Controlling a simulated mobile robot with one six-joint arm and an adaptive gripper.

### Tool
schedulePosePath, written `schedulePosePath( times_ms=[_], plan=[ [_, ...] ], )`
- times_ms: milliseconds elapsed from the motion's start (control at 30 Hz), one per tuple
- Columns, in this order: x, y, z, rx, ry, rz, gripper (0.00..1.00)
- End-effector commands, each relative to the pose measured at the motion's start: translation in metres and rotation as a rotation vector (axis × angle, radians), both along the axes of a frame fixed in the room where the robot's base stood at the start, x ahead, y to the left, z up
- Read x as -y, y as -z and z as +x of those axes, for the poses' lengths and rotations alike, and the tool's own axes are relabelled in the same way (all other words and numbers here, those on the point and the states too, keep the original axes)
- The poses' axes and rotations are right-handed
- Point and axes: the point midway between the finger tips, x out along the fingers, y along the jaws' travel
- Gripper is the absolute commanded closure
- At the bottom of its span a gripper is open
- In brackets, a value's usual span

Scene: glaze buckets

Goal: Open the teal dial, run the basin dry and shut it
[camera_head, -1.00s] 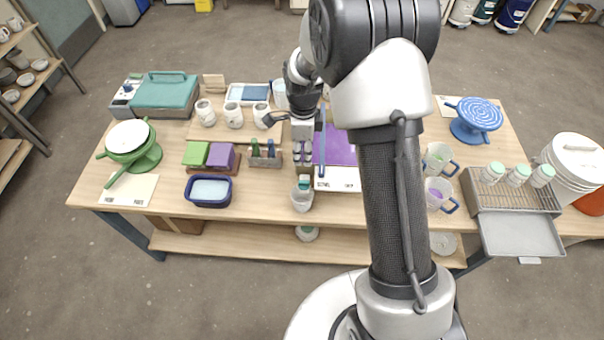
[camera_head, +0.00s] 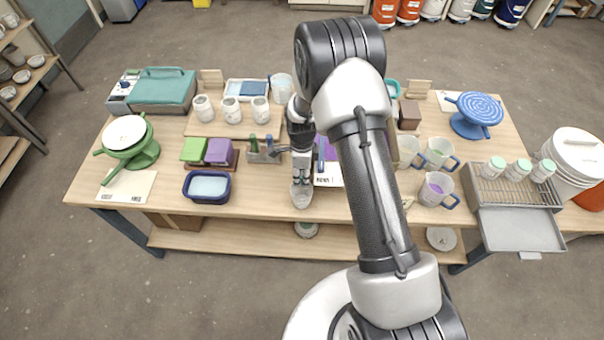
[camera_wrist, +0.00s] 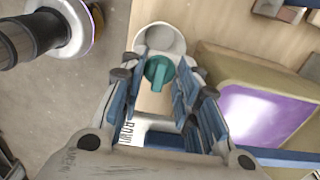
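The teal dial (camera_wrist: 158,72) shows in the wrist view as a round knob with a raised bar, just in front of a pale rounded spout or cup (camera_wrist: 160,38). My gripper (camera_wrist: 160,88) is open, with its blue-padded fingers on either side of the dial; I cannot tell whether they touch it. In the head view my gripper (camera_head: 301,180) points down at the table's front edge and hides the dial. The basin (camera_wrist: 262,105) holds purple liquid and lies to the right in the wrist view. It is mostly hidden behind my arm in the head view.
A blue tub (camera_head: 207,203), green and purple sponges, and a tool holder (camera_head: 266,157) stand left of my gripper. Measuring jugs (camera_head: 437,190) stand to the right. A pale container (camera_head: 306,229) sits on the lower shelf below the front edge.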

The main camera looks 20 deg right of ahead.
Motion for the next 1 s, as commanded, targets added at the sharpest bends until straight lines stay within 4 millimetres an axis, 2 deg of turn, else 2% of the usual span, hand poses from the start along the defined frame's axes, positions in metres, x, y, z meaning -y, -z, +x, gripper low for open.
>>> schedulePosePath(
  times_ms=[100,533,1000],
  plan=[
    [0.0,-0.0003,0.0001,0.0,0.0,0.0,0.71],
    [0.0,-0.0004,0.0,0.0,0.0,0.0,0.99],
    [-0.0001,-0.0002,0.0001,0.001,-0.023,0.0,1.0]
  ],
)
